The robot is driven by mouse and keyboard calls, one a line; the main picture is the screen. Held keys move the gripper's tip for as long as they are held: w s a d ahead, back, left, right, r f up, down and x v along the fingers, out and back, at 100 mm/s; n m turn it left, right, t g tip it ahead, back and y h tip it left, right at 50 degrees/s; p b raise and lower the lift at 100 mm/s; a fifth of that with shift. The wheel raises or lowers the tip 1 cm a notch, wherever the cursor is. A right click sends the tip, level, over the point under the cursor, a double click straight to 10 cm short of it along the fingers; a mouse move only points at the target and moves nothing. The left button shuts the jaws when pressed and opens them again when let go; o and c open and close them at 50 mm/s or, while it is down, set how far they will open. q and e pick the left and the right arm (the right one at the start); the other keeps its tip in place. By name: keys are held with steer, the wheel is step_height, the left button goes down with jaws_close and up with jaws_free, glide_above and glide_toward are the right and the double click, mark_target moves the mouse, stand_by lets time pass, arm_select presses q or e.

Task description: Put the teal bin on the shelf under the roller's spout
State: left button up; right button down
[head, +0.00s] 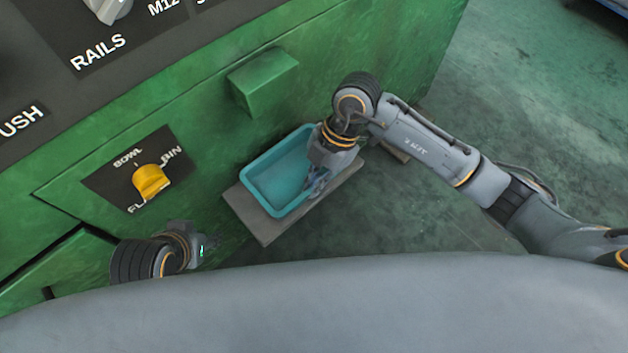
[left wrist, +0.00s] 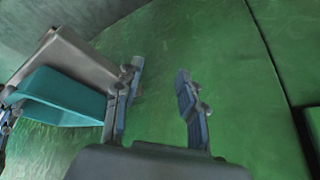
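The teal bin (head: 270,180) is on the grey shelf (head: 262,229) at the green machine's side, below the projecting green spout (head: 262,82). It is empty as far as I can see. The bin (left wrist: 65,92) and shelf (left wrist: 85,57) also show in the left wrist view. My right gripper (head: 316,184) is at the bin's right wall, its fingers by the rim. Whether they are closed on it I cannot tell. My left gripper (head: 197,248) is left of the shelf. In the left wrist view its fingers (left wrist: 158,80) are apart with nothing between them.
A yellow selector knob (head: 151,181) on a black plate marked BOWL and BIN sits on the machine, left of the shelf. A grey knob (head: 108,8) marked RAILS is above. The green floor (head: 500,100) right of the machine is mostly clear.

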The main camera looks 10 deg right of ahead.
arm_select(q)
steer(key=shift+w, duration=0.15)
arm_select(e)
steer(key=shift+f, duration=0.3)
steer(key=c, duration=1.4)
jaws_free()
steer(key=shift+c, duration=0.2)
arm_select(q)
steer(key=shift+w+d+r+t, duration=0.25)
steer(key=shift+w+t, duration=0.15)
steer(key=shift+w, duration=0.15)
arm_select(e)
steer(key=v, duration=1.2)
